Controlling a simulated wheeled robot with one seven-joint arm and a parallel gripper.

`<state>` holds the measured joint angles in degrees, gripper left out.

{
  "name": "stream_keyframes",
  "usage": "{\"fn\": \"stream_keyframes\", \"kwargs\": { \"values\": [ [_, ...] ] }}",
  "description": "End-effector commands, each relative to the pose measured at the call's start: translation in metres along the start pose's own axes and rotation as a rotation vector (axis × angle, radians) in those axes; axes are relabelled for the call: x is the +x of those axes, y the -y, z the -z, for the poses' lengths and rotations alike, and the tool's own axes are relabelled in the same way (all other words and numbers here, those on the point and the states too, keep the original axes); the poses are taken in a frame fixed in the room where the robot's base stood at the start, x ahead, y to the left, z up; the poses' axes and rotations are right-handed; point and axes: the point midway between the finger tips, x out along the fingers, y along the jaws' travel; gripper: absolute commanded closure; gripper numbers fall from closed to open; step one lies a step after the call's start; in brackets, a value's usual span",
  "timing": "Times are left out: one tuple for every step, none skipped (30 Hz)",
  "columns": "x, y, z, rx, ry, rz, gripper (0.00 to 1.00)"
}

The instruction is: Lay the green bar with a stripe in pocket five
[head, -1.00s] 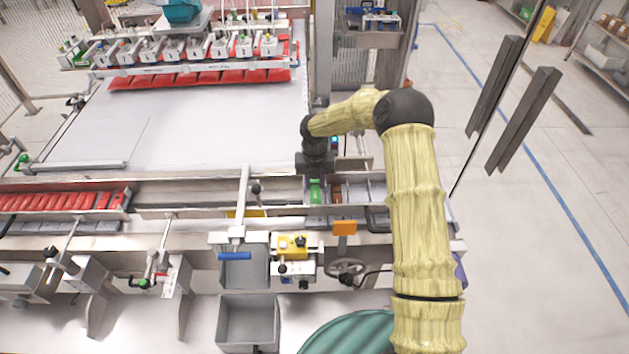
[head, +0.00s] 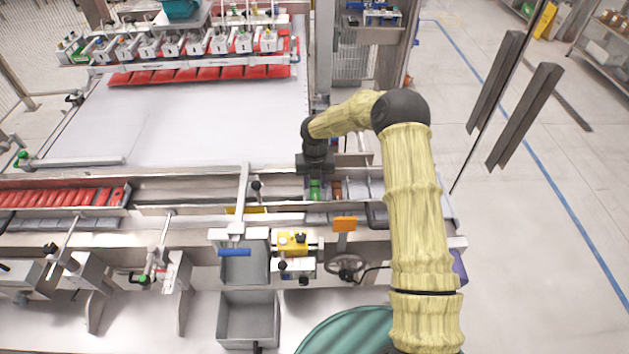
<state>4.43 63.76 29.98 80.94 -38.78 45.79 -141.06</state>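A green bar (head: 315,190) lies in the left end of a row of pockets at the right end of the conveyor. A stripe on it cannot be made out clearly. My gripper (head: 315,171) is directly behind and above the green bar, pointing down. Its fingers are too small and dark to show whether they are open or touch the bar. A brown bar (head: 337,190) lies in the pocket to the right of the green one. Further right the pocket tray (head: 377,188) shows grey, empty-looking pockets, partly behind my arm. Pocket numbers are not readable.
Red bars (head: 62,198) fill a channel at the left. A metal post with a blue handle (head: 234,252) stands left of the pockets. An orange plate (head: 344,224) and a yellow device (head: 290,243) are in front. The white table (head: 190,130) behind is clear.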

Motion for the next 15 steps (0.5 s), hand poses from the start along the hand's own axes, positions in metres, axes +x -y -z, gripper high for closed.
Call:
{"fn": "stream_keyframes", "kwargs": {
  "values": [
    [0.000,0.000,0.000,0.000,0.000,0.000,0.54],
    [0.000,0.000,0.000,0.000,0.000,0.000,0.50],
    [0.000,0.000,0.000,0.000,0.000,0.000,0.50],
    [0.000,0.000,0.000,0.000,0.000,0.000,0.50],
    [0.000,0.000,0.000,0.000,0.000,0.000,0.50],
    [0.000,0.000,0.000,0.000,0.000,0.000,0.50],
    [0.000,0.000,0.000,0.000,0.000,0.000,0.50],
    [0.000,0.000,0.000,0.000,0.000,0.000,0.50],
    [0.000,0.000,0.000,0.000,0.000,0.000,0.50],
    [-0.001,0.000,0.000,0.000,0.000,0.000,0.50],
    [-0.002,0.000,0.000,0.000,0.000,0.000,0.50],
    [-0.003,0.000,0.000,0.000,0.001,0.000,0.50],
    [-0.005,0.000,0.000,0.000,0.001,0.000,0.50],
    [-0.008,0.000,0.000,0.000,0.001,-0.001,0.50],
    [-0.012,0.000,0.000,0.000,0.001,-0.001,0.50]
  ]
}}
